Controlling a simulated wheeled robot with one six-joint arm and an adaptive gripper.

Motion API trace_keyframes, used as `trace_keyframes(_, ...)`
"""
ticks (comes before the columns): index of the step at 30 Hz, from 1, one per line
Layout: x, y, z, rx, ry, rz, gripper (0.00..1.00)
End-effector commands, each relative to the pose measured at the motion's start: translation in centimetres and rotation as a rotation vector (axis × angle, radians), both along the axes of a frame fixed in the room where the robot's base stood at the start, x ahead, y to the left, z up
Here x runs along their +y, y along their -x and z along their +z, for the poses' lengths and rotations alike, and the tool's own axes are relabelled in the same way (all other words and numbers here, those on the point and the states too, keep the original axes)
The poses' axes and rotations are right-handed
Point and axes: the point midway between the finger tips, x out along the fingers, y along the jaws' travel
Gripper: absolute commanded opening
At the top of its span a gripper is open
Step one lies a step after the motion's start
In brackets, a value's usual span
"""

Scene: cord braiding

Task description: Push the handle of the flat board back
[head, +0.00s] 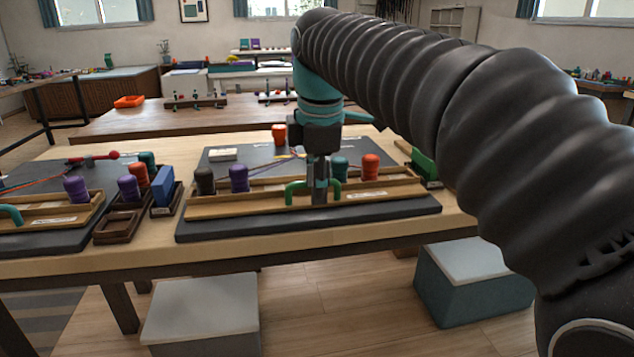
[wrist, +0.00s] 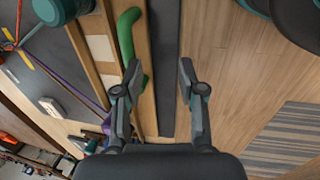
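The flat board (head: 410,207) is dark grey and lies on the wooden table, with a wooden tray (head: 225,208) along its front. A green handle (head: 297,190) stands at the middle of the tray's front; it also shows in the wrist view (wrist: 127,38). My gripper (head: 319,197) points down at the handle and hides its middle. In the wrist view my gripper (wrist: 159,70) has its fingers apart with nothing between them being held. One finger overlaps the handle's near end; I cannot tell whether they touch. The other finger is toward the board's front edge.
Black (head: 205,181), purple (head: 239,179), teal (head: 340,168) and orange (head: 371,167) bobbins stand along the tray, with cords behind. A blue block (head: 163,186) and a second board (head: 50,240) are at the left. A green block (head: 423,166) stands at the right.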

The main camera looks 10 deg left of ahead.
Motion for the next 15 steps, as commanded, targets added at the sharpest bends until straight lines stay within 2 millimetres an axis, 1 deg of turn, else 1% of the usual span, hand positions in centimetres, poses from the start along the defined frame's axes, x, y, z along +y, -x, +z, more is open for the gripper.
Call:
trace_keyframes(2,-0.01,-0.02,-0.22,0.004,0.002,0.000,0.39)
trace_keyframes(3,0.00,-0.02,-0.23,0.004,0.002,0.000,0.35)
trace_keyframes(5,0.00,-0.02,-0.24,0.004,0.002,0.000,0.20)
trace_keyframes(6,0.00,-0.02,-0.24,0.004,0.002,0.000,0.10)
trace_keyframes(7,0.00,-0.03,-0.23,0.004,0.002,0.000,0.03)
trace_keyframes(8,0.00,-0.03,-0.22,0.004,0.002,0.000,0.00)
trace_keyframes(15,0.00,-0.01,-0.15,0.004,0.002,0.000,0.00)
